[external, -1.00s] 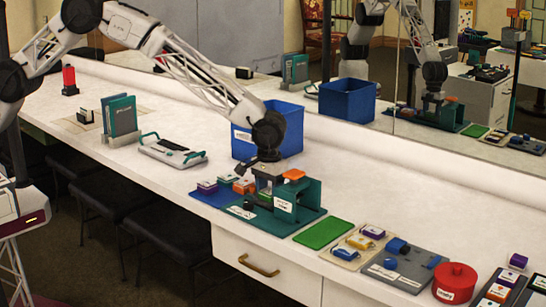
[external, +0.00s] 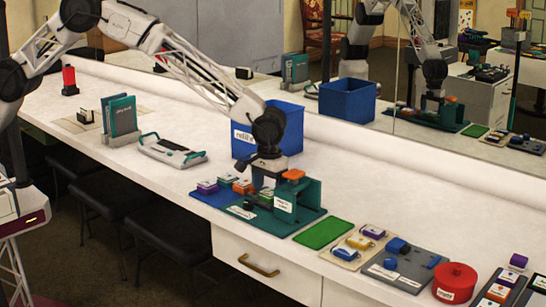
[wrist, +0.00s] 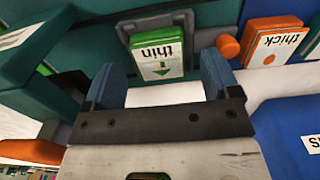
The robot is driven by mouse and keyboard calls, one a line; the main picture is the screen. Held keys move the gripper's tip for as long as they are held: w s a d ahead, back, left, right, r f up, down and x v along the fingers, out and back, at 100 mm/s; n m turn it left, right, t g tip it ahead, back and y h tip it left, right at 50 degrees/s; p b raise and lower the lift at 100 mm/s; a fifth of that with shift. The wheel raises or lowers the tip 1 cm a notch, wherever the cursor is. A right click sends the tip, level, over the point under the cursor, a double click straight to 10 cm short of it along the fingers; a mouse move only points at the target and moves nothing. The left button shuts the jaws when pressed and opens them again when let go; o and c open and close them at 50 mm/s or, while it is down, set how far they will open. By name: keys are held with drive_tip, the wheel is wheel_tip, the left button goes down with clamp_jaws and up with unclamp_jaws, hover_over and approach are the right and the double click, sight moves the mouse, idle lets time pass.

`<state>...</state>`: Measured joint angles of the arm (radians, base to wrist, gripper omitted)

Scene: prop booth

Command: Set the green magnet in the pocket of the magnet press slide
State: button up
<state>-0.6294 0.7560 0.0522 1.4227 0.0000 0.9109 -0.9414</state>
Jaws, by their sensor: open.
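The green magnet, labelled "thin" (wrist: 160,48), lies label up in the wrist view, just beyond my fingertips and roughly between them. It is on the dark slide of the teal magnet press (wrist: 35,55); I cannot tell whether it is fully seated in the pocket. In the external view a green piece (external: 265,196) shows low at the press, partly hidden by my gripper. The press stand (external: 306,200) has an orange top (external: 293,174). My gripper (wrist: 160,85) is open, its blue fingers apart with nothing between them, above the slide.
An orange "thick" magnet (wrist: 275,42) and a round orange knob (wrist: 228,45) are close by. The blue bin (external: 285,125) stands behind my gripper. A green mat (external: 323,233), a grey tray (external: 410,267) and a red round container (external: 454,283) are to the right.

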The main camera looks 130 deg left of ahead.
drive_tip(key=shift+r, duration=3.4)
drive_tip(key=shift+d+r, duration=0.3)
drive_tip(key=shift+d, duration=0.05)
drive_tip(key=s+d+r+m, duration=0.2)
drive_tip(key=d+r, duration=0.5)
drive_tip(key=d, duration=0.2)
drive_tip(key=s+d+r+m, duration=0.2)
drive_tip(key=d+r, duration=0.5)
drive_tip(key=d, duration=0.2)
drive_tip(key=s+d+r+m, duration=0.2)
drive_tip(key=s+d+r, duration=0.15)
drive_tip(key=d, duration=0.25)
drive_tip(key=s+d+r+m+t, duration=0.1)
drive_tip(key=s+d+r, duration=0.2)
drive_tip(key=s+d, duration=0.3)
drive_tip(key=s+d+r+m, duration=0.2)
drive_tip(key=s+d+r, duration=0.1)
drive_tip(key=d, duration=0.4)
drive_tip(key=s+d+m, duration=0.3)
drive_tip(key=s+d, duration=0.4)
drive_tip(key=s, duration=0.5)
drive_tip(key=s+d+f+m+t, duration=0.1)
drive_tip(key=s+d+m, duration=0.2)
drive_tip(key=s+d, duration=0.5)
drive_tip(key=s+d+m, duration=0.3)
drive_tip(key=s+d, duration=0.5)
drive_tip(key=s, duration=0.9)
drive_tip(key=shift+s+d+f+t, duration=0.25)
drive_tip(key=shift+f+t, duration=0.05)
drive_tip(key=shift+f, duration=0.05)
